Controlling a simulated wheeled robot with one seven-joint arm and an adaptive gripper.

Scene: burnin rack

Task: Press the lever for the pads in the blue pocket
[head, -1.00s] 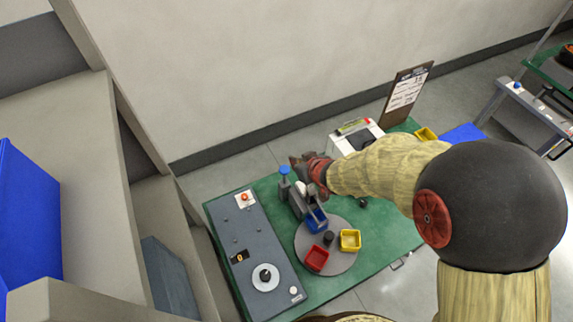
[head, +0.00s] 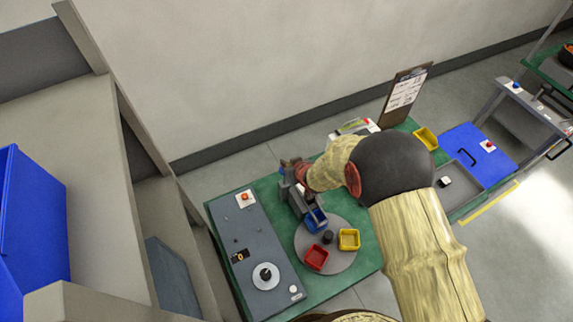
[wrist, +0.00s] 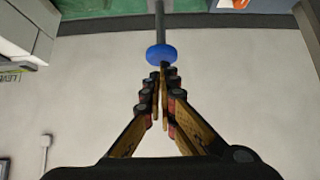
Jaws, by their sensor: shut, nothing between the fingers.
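A blue knob (wrist: 160,52) tops a grey rod in the wrist view. In the head view the grey lever housing (head: 299,199) stands on the green table, and its knob is mostly hidden by my gripper. My gripper (wrist: 164,72) is shut and empty. Its fingertips overlap the knob's near edge in the wrist view; I cannot tell whether they touch it. The blue pocket (head: 316,222) sits on a round grey turntable (head: 331,268), beside the housing's near end. A red pocket (head: 316,258) and a yellow pocket (head: 348,239) are also on the turntable.
A dark panel (head: 245,268) with a dial and buttons lies left of the turntable. A white device (head: 345,132) and a clipboard stand (head: 405,95) are behind my arm. A yellow bin (head: 425,138) and a blue surface (head: 470,148) are to the right. A wall stands behind.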

